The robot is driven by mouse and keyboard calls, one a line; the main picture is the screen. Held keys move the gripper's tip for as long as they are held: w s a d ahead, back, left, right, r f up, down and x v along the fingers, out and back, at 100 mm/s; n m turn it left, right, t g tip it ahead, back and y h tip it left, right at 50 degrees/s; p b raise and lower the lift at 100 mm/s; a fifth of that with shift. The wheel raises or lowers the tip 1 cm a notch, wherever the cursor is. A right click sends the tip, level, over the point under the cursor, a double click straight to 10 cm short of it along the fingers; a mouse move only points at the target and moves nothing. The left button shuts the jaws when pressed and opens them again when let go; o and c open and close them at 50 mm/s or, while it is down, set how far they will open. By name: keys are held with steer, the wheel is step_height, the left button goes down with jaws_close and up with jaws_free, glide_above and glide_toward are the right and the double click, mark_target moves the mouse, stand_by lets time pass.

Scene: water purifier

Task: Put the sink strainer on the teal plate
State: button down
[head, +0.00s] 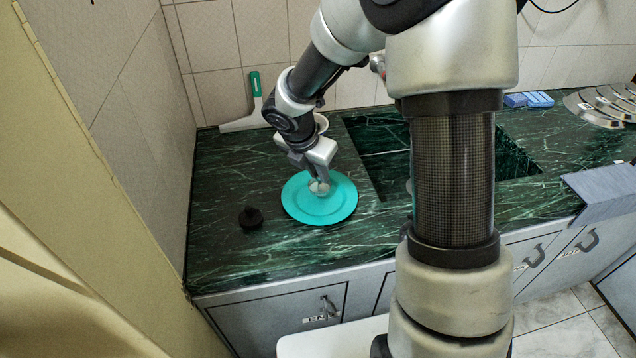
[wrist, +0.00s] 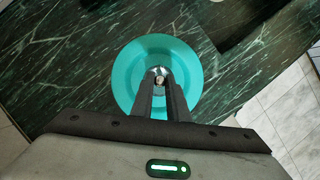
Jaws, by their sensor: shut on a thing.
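The teal plate (head: 326,213) lies flat on the dark green marble counter, left of the sink; it also shows in the wrist view (wrist: 129,75). My gripper (head: 319,181) points down over the plate. Its fingers (wrist: 161,82) are close together, shut on the small metallic sink strainer (head: 319,189). In the wrist view the strainer (wrist: 158,71) shows at the fingertips, inside the plate's outline. The fingers hide part of it. I cannot tell whether the strainer touches the plate.
A small black stopper-like object (head: 250,218) lies left of the plate. A green-handled squeegee (head: 253,100) rests by the back wall. The sink basin (head: 385,150) opens right of the plate. Blue sponges (head: 528,100) and several plates (head: 600,103) are at far right.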

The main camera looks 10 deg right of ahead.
mark_target(319, 182)
steer(key=shift+f+b, duration=0.35)
steer(key=shift+f, duration=1.15)
steer(key=shift+f, duration=0.1)
steer(key=c, duration=1.7)
jaws_free()
steer(key=shift+r, duration=0.35)
steer(key=p+v, duration=0.3)
steer(key=v, duration=0.8)
steer(key=shift+s+a+r, duration=0.1)
steer(key=shift+s+r, duration=0.05)
steer(key=shift+r, duration=0.05)
